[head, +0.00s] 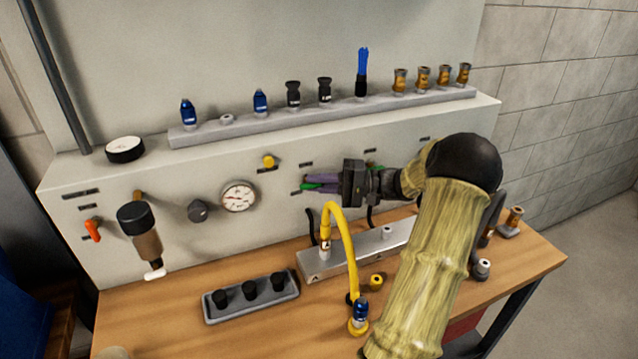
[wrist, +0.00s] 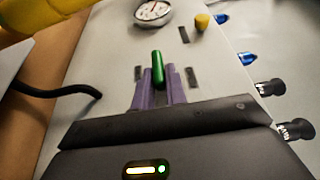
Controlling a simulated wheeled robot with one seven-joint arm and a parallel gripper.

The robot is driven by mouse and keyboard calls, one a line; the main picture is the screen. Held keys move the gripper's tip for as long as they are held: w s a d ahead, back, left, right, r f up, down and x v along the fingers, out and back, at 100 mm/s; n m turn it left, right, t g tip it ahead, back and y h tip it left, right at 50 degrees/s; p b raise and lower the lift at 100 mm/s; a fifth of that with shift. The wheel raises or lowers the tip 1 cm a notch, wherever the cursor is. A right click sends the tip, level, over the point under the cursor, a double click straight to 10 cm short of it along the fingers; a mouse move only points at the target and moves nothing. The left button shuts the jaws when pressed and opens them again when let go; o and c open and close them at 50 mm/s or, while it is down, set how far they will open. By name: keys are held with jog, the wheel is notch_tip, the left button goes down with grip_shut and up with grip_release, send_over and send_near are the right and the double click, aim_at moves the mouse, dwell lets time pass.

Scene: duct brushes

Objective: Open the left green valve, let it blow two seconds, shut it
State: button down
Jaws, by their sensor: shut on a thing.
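The left green valve (head: 307,187) is on the sloped grey panel face, right of the round gauge. Its green lever also shows in the wrist view (wrist: 157,66), between two purple fingers. My gripper (head: 322,183) reaches in from the right and is shut on this lever; in the wrist view the fingers (wrist: 158,92) touch it on both sides. The lever's base is partly hidden by the fingers. A second green part (head: 373,166) shows just behind my gripper's body, mostly hidden by it.
A gauge (head: 239,196) and a yellow knob (head: 269,161) sit left of the valve. Below, a yellow hose (head: 345,240) arches from a metal block (head: 330,262) on the wooden bench. A rail (head: 210,131) above holds several fittings and a blue brush (head: 362,65).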

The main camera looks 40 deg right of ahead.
jog(key=c, duration=1.5)
grip_release()
jog(key=shift+d, duration=0.1)
jog(key=shift+o, duration=0.2)
